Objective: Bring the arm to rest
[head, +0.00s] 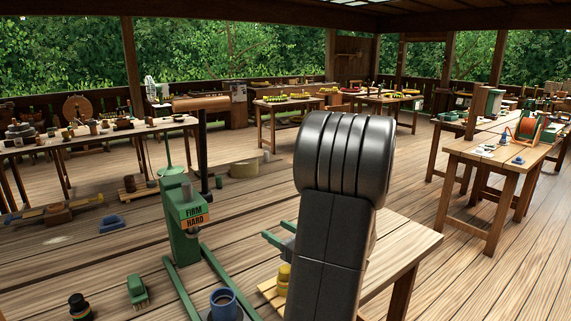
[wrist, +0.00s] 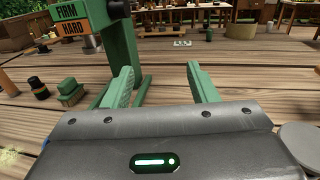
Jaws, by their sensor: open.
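My arm rises large in the middle of the head view and hides part of the small wooden table behind it. My gripper (wrist: 163,85) shows in the wrist view with its two green fingers apart and nothing between them. A green finger part also shows in the head view left of my arm. Beyond the gripper stands a green press frame (wrist: 122,50) with a "FIRM / HARD" sign (wrist: 77,20). The same press (head: 183,230) stands left of my arm in the head view. The gripper looks apart from it, though the gap is hard to judge.
A blue mug (head: 223,302), a yellow jar (head: 283,278), a green brush (head: 138,291) and a dark bottle (head: 80,307) are near the front. A wooden table corner (head: 405,245) lies right of my arm. Workbenches (head: 497,160) stand at right and behind. Open plank floor lies between.

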